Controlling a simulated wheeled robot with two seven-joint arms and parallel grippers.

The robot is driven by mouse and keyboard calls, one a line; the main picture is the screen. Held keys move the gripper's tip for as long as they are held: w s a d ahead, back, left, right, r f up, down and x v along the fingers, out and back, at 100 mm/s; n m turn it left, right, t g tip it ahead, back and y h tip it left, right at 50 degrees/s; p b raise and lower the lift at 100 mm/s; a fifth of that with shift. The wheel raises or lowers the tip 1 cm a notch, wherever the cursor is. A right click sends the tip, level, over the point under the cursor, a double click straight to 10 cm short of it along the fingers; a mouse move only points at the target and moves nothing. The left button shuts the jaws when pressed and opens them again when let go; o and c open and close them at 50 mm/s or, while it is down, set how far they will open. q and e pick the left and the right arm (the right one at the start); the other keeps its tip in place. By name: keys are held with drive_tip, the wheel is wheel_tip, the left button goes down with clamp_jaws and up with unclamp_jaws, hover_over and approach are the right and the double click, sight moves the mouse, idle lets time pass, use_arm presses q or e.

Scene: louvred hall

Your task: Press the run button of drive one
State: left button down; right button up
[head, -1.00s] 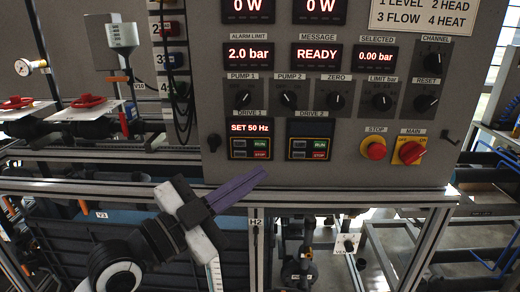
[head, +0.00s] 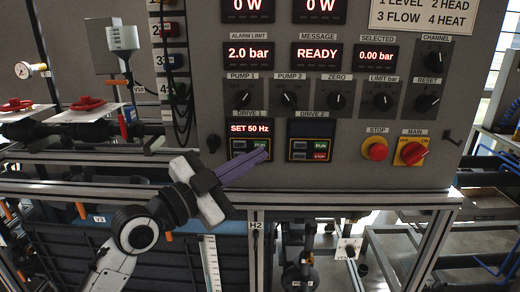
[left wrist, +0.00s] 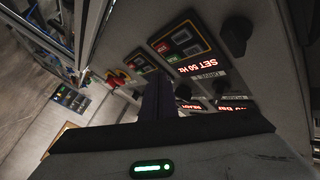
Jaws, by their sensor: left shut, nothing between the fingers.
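The drive one panel (head: 237,143) is on the grey cabinet front, under a display (head: 250,128) reading SET 50 Hz. Its green run button (head: 262,143) shows just above the tip of my left gripper (head: 265,154) in the head view. The purple fingers are shut and empty, slanting up to the right across the lower part of the panel and hiding its red stop button. Whether the tip touches the panel I cannot tell. The left wrist view shows the fingers (left wrist: 158,95) and the same display (left wrist: 196,63) upside down. My right gripper is not in view.
The drive two panel (head: 310,148) is just right, with its own green and red buttons. A red stop knob (head: 375,152) and a red main switch (head: 411,153) are farther right. Rotary knobs (head: 289,100) line the row above. A metal rail (head: 330,198) runs below the cabinet.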

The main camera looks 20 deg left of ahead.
use_arm(q)
drive_tip(key=shift+w+a, duration=0.2)
drive_tip(key=shift+w, duration=0.45)
idle(1.6)
drive_tip(key=shift+w+a, duration=0.1)
drive_tip(key=shift+w, duration=0.3)
drive_tip(key=shift+w+a+b, duration=0.1)
drive_tip(key=shift+w+b, duration=0.25)
drive_tip(key=shift+b, duration=0.05)
idle(0.5)
drive_tip(key=shift+s, duration=0.1)
drive_tip(key=shift+s+d+p, duration=0.2)
drive_tip(key=shift+s+p, duration=0.15)
drive_tip(key=shift+s, duration=0.3)
drive_tip(key=shift+s, duration=0.15)
